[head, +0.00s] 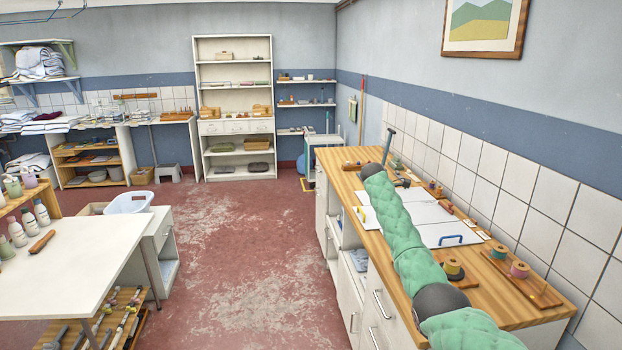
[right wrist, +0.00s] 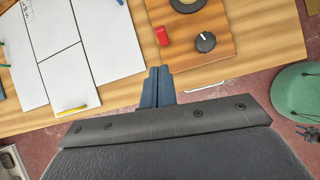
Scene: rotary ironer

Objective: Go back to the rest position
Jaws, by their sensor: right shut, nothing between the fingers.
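My right arm, in a green quilted sleeve, reaches from the lower right over the wooden counter (head: 350,183) in the head view. My left gripper is not in view.
White panels (head: 432,212) with a blue handle (head: 450,240) lie on the counter, also in the right wrist view (right wrist: 65,85). Thread spools (head: 519,269) stand nearer. A white table (head: 70,272) is at the left. The red floor (head: 250,260) between is clear.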

